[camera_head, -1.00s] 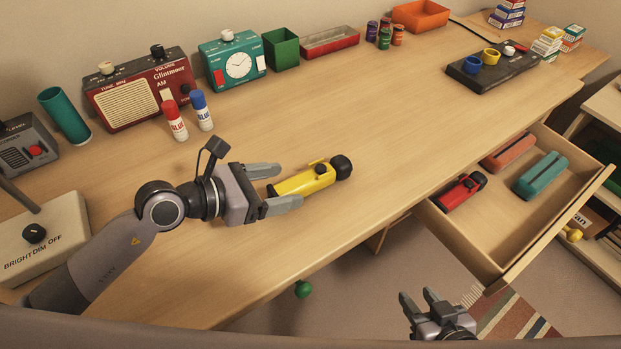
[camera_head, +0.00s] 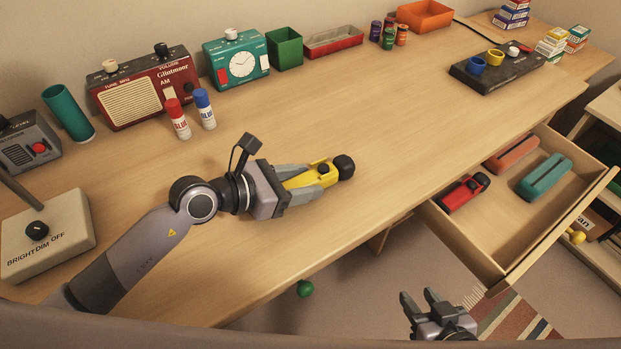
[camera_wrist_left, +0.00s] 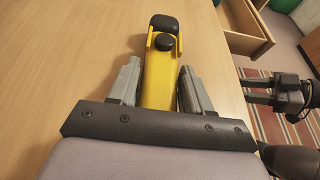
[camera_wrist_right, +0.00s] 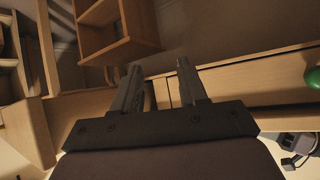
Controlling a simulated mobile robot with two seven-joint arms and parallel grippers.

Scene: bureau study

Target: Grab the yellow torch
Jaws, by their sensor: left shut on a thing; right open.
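The yellow torch (camera_head: 300,179) with a black head and a dark button lies on the desk. My left gripper (camera_head: 312,177) is shut on its body, a finger on each side, with the black head sticking out beyond the fingertips. The torch also shows in the left wrist view (camera_wrist_left: 158,75), between the two grey fingers (camera_wrist_left: 158,82). My right gripper (camera_head: 419,298) is open and empty, off the desk's front edge near the drawer. In the right wrist view its fingers (camera_wrist_right: 160,80) stand apart with nothing between them.
An open drawer (camera_head: 545,225) on the right holds a red torch (camera_head: 464,193) and two cases. The desk middle is clear.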

